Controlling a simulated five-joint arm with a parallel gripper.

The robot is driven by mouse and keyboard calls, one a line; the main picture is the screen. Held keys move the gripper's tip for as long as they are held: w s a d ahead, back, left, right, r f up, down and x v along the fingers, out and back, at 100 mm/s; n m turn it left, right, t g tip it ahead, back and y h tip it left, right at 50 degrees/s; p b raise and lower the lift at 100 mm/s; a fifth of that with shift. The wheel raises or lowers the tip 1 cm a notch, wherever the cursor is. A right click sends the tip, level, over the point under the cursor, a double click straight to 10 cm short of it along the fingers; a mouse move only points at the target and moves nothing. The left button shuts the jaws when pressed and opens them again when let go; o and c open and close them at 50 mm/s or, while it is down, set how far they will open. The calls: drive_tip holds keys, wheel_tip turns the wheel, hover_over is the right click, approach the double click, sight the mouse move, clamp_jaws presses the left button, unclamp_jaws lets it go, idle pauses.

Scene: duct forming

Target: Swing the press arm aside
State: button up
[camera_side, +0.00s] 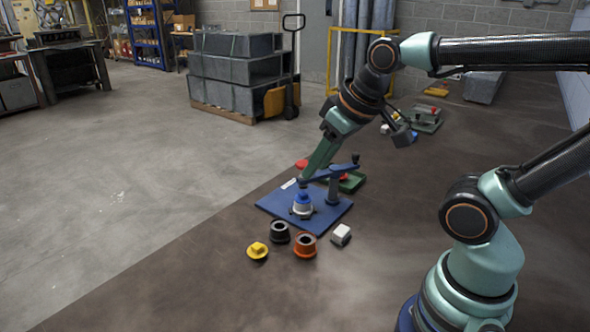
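The blue press arm (322,174) is a bar on an upright blue post (334,186), with a dark knob (355,158) at its right end. Its left end reaches over a blue and pale grey part (302,206) on the blue base plate (271,203). My gripper (306,179) comes down from the upper right, and its green fingers end at the left end of the press arm. They look close to it or touching; I cannot tell which. The finger gap is too small to make out.
In front of the plate are a black flanged ring (279,232), an orange flanged ring (305,247), a yellow flanged cap (257,252) and a white block (341,234). A green tray (352,182) with red pieces lies behind.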

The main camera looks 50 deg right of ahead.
drive_tip(key=shift+o, duration=0.7)
drive_tip(key=w+d+r+m+g, duration=0.1)
drive_tip(key=w+d+r+m, duration=0.1)
drive_tip(key=w+d, duration=0.1)
drive_tip(key=shift+w+d+r+h, duration=0.2)
drive_tip(key=shift+d+h, duration=0.1)
drive_tip(key=shift+d, duration=0.55)
drive_tip(key=m+g, duration=0.5)
drive_tip(key=m, duration=0.2)
hover_over(356, 153)
wheel_tip(356, 153, down, 3)
wheel_tip(356, 153, down, 11)
drive_tip(key=shift+r, duration=0.1)
clamp_jaws()
